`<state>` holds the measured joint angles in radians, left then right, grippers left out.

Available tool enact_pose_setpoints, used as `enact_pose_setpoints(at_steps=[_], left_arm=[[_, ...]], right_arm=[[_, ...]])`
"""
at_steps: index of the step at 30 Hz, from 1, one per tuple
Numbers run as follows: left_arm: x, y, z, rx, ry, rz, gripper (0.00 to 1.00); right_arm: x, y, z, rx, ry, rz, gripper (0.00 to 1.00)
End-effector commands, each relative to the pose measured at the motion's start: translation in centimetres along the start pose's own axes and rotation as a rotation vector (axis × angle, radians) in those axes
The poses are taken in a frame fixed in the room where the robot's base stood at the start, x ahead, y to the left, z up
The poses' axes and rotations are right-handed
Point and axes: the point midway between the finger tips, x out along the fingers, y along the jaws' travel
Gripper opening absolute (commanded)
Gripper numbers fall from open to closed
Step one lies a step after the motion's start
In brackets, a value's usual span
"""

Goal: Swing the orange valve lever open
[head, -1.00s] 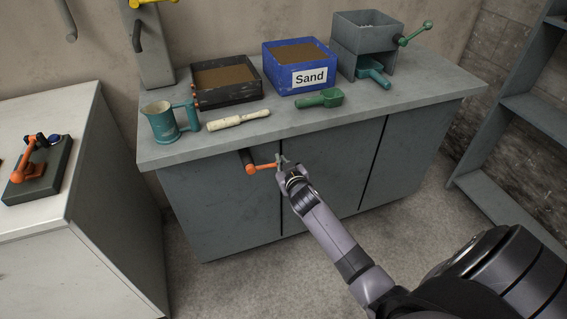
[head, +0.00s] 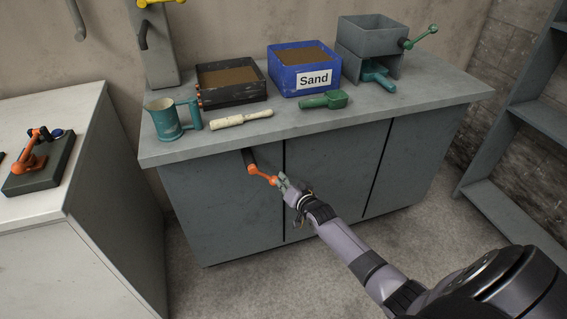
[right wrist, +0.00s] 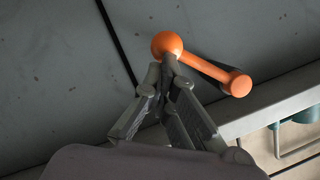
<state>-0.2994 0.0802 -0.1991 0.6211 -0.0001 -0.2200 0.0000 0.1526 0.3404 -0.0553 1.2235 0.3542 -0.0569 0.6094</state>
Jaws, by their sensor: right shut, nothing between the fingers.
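The orange valve lever (head: 262,174) sits on a short dark stub at the front of the grey cabinet, below the worktop edge. It slants down to the right from its pivot. In the right wrist view the lever (right wrist: 205,66) shows a round ball at its free end and a smaller knob at the other end. My right gripper (head: 281,180) is at the lever's free end. In the right wrist view its closed fingertips (right wrist: 168,65) are against or just beside the ball, with nothing held between them. My left gripper is out of view.
A white cabinet (head: 100,200) with another orange lever (head: 30,160) stands left.

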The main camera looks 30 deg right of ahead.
Motion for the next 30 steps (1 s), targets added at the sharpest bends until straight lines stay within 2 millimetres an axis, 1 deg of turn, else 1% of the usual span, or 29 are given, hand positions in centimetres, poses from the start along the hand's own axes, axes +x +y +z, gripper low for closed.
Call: enact_pose_setpoints(at_steps=[1, 7, 25, 28, 30], left_arm=[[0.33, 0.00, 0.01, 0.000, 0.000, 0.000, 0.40], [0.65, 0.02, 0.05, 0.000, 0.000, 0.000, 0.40], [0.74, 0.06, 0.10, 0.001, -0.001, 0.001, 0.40], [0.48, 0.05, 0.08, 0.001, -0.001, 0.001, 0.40], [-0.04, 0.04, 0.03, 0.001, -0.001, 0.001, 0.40]], right_arm=[[0.23, -0.09, 0.04, -0.003, 0.006, -0.002, 0.00], [0.41, -0.12, 0.57, -0.007, 0.007, -0.001, 0.00], [0.46, -0.07, 0.78, -0.010, 0.006, 0.001, 0.00], [0.41, -0.22, 0.57, -0.010, 0.006, 0.001, 0.00], [0.29, -0.56, 0.11, -0.010, 0.006, 0.000, 0.00]])
